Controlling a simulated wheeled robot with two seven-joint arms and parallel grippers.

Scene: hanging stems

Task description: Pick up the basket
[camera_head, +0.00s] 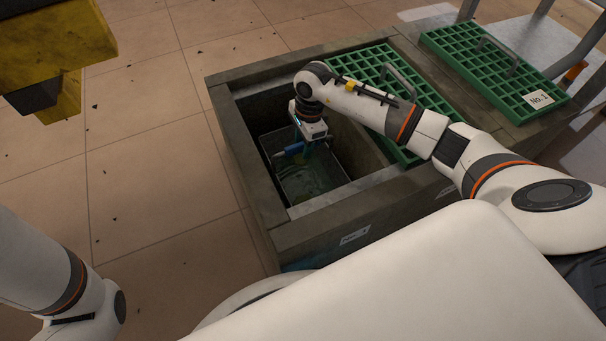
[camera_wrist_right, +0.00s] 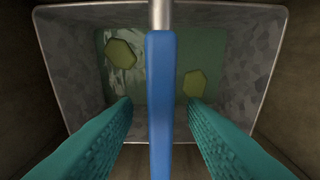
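A grey metal basket (camera_head: 318,178) sits down in the open pit of the stone-edged box. In the right wrist view the basket (camera_wrist_right: 250,55) is below my gripper, with two yellowish-green pieces (camera_wrist_right: 120,53) inside. My right gripper (camera_head: 308,148) reaches into the pit from above. Its teal fingers (camera_wrist_right: 160,103) are apart, one on each side of the blue grip, with visible gaps, so it is open. My left arm shows at the lower left; its gripper is out of view.
The stone-edged box (camera_head: 240,155) walls closely surround the basket. Green grates (camera_head: 375,65) cover the section to the right, and another grate (camera_head: 490,70) marked No.1 lies farther right. A yellow structure (camera_head: 60,40) hangs at the upper left. The tiled floor (camera_head: 150,150) at left is mostly clear.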

